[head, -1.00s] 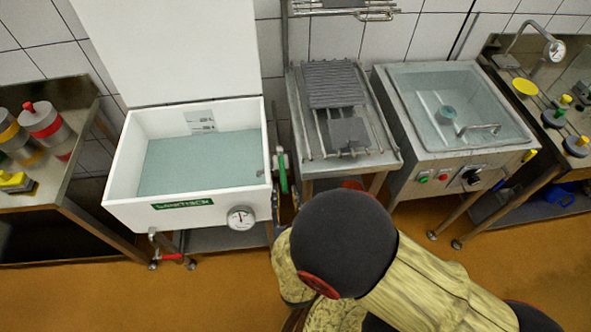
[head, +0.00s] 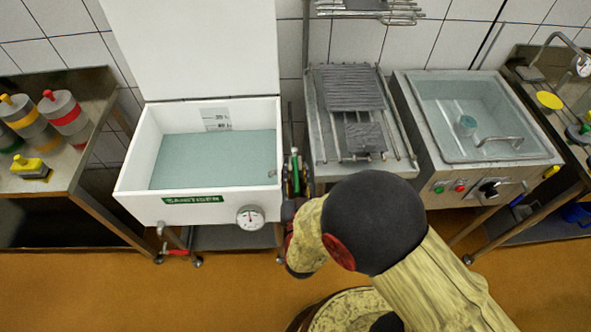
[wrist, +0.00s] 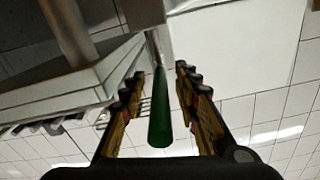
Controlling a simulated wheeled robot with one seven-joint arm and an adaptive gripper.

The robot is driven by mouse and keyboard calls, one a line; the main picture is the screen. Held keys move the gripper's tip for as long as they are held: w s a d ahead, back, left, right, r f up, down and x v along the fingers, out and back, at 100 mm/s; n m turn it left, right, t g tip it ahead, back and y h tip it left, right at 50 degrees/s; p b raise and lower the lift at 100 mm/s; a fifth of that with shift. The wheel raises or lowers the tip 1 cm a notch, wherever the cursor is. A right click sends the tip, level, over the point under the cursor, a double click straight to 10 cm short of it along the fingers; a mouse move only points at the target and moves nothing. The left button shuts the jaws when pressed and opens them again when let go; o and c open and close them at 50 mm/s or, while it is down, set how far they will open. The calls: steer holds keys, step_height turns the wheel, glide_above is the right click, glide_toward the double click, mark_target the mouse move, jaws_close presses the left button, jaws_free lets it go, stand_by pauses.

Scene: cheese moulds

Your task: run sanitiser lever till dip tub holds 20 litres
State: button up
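The white dip tub (head: 130,178) with a green SANITISER label (head: 192,199) stands with its lid up in the head view. Pale blue-green liquid (head: 215,160) covers its bottom, and a small marked plate (head: 215,118) is on its back wall, too small to read. The green sanitiser lever (wrist: 159,115) hangs at the tub's right side; it also shows in the head view (head: 294,172). My gripper (wrist: 158,82) is open, with its fingers on either side of the lever and gaps visible. In the head view my arm partly hides the gripper.
A round dial (head: 250,217) is on the tub's front, with a red-handled drain valve (head: 174,251) below. A rack stand (head: 325,140) is close right of the lever, then a steel water basin (head: 540,154). A shelf with bottles (head: 65,115) stands left.

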steer(key=shift+c, duration=1)
jaws_close()
steer(key=shift+w, duration=0.1)
